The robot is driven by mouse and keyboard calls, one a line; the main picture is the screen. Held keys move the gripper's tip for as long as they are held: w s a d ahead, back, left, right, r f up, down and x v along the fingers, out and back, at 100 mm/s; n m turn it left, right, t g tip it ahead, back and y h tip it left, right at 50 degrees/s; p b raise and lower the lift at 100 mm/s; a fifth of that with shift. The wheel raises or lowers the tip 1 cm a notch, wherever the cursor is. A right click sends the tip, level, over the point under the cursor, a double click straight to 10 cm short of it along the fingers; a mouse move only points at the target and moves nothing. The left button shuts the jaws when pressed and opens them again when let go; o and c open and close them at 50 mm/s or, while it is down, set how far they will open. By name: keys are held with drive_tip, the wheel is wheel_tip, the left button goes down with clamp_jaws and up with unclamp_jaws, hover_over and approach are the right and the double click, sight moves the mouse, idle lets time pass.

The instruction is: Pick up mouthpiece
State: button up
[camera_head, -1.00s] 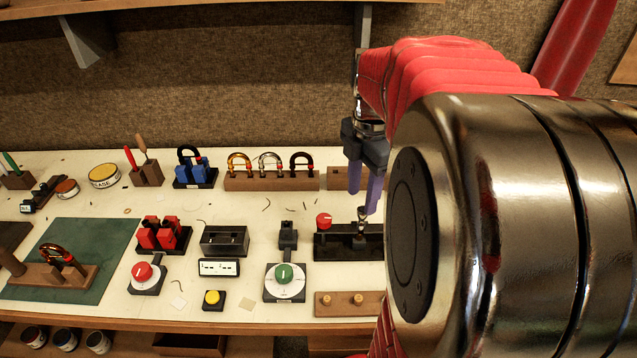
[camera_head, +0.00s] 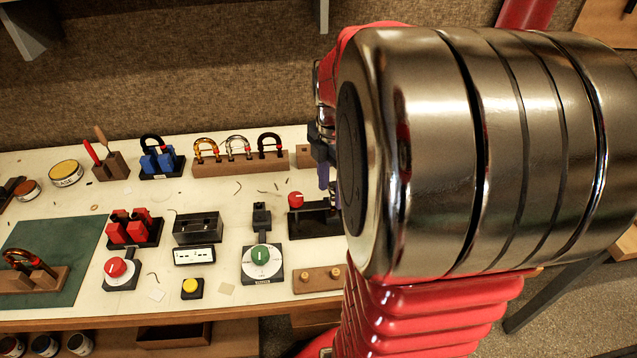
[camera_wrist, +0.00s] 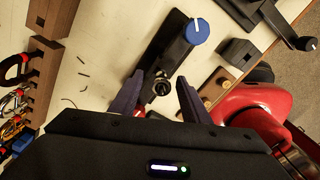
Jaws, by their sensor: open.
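In the wrist view a small round metallic piece with a dark opening, which looks like the mouthpiece (camera_wrist: 162,88), stands at a long black fixture (camera_wrist: 160,50). My gripper (camera_wrist: 158,90) is open, with one purple finger on each side of that piece. I cannot tell how far above it the tips are or whether they touch it. In the head view my gripper (camera_head: 325,178) is mostly hidden behind my arm, and the mouthpiece is hidden too. The black fixture shows there beside it (camera_head: 312,222), with a red knob (camera_head: 296,199) at its left end.
A blue knob (camera_wrist: 197,30) tops the fixture's other end. A dark block (camera_wrist: 237,52) and a wooden peg board (camera_head: 317,279) stand close by. A green-knob dial (camera_head: 261,260) lies left of the fixture.

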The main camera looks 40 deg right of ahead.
drive_tip(key=shift+c, duration=0.4)
clamp_jaws()
idle(0.4)
